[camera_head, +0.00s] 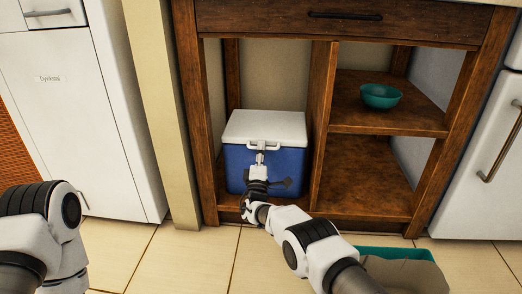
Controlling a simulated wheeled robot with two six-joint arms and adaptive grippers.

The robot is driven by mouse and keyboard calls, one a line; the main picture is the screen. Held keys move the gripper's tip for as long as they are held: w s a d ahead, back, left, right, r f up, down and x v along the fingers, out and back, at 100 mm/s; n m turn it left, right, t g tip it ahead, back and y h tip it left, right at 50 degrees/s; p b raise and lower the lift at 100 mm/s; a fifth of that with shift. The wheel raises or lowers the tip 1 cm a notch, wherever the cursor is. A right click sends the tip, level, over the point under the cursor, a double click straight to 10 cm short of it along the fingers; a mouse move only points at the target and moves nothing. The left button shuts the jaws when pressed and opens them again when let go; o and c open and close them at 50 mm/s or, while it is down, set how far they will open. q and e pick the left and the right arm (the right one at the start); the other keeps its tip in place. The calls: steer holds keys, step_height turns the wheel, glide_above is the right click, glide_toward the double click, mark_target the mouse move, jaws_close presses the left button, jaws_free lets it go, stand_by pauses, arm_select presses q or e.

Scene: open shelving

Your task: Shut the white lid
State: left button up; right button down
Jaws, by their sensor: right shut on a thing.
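The white lid (265,125) sits on top of a blue cooler box (236,165) in the left lower bay of the wooden shelving. It looks flat on the body; a small gap at its front cannot be ruled out. My right gripper (260,150) reaches up in front of the cooler, its fingers at the front middle of the lid's edge, shut on the lid there. The gripper and wrist hide part of the cooler's front. My left arm shows at the lower left, but its gripper is out of view.
The shelving's middle upright (320,115) stands right of the cooler. A teal bowl (380,97) rests on the right-hand shelf. A teal-edged bin (405,270) stands on the floor at lower right. White cabinets flank both sides. Tiled floor (180,258) is clear at front left.

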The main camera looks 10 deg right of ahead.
steer(key=shift+d+f, duration=0.25)
steer(key=shift+f, duration=0.55)
steer(key=c, duration=1.5)
jaws_free()
arm_select(q)
steer(key=shift+f, duration=0.1)
arm_select(e)
steer(key=shift+f, duration=0.15)
